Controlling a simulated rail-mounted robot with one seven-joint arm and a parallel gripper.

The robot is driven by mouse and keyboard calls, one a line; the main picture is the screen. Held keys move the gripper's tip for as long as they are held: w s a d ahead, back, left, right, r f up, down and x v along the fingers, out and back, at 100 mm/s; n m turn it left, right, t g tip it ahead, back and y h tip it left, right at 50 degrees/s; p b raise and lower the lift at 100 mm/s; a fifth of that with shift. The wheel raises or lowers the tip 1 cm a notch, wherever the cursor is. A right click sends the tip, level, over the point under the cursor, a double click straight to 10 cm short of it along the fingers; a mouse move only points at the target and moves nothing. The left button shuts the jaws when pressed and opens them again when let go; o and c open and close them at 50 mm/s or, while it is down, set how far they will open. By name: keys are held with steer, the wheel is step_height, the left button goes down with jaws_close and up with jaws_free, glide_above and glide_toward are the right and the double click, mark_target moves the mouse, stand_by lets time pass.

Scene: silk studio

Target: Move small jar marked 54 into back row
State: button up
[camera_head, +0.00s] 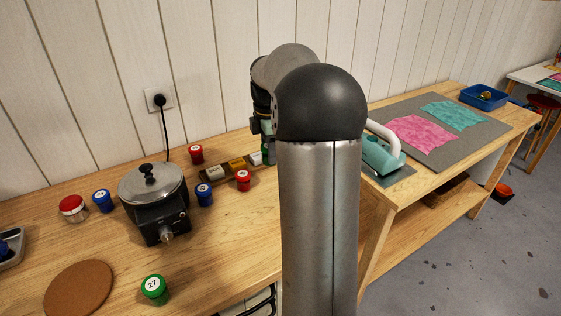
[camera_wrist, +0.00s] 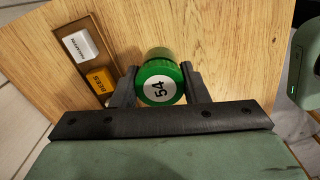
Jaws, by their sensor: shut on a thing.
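The small jar marked 54 (camera_wrist: 158,88) has a green lid with a white label. In the wrist view it sits between the two dark fingers of my gripper (camera_wrist: 158,70), which is shut on it. Wooden table surface shows around the jar; I cannot tell whether it touches the table. In the head view my arm hides most of the gripper, and a bit of the green jar (camera_head: 265,152) shows at the arm's left edge. No row of jars can be made out clearly as the back row; a red-lidded jar (camera_head: 195,153) stands near the wall.
A long brown tray (camera_head: 225,172) with labelled blocks lies left of the jar. Red (camera_head: 243,180) and blue (camera_head: 204,194) small jars stand in front of it. A lidded black pot (camera_head: 152,190) stands further left, a green jar marked 27 (camera_head: 154,288) in front. A teal iron-like tool (camera_head: 380,155) is to the right.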

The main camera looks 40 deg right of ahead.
steer(key=w+d+f, duration=0.1)
steer(key=d+f, duration=0.1)
steer(key=w+d+f+p, duration=0.1)
steer(key=d+f, duration=0.1)
steer(key=w+d+f, duration=0.1)
steer(key=d+f, duration=0.1)
steer(key=shift+w+f, duration=0.4)
steer(key=shift+d+f+p, duration=0.1)
steer(key=shift+f+p, duration=0.2)
steer(key=shift+f, duration=1.25)
steer(key=shift+f, duration=0.2)
steer(key=o, duration=1)
steer(key=shift+r, duration=0.15)
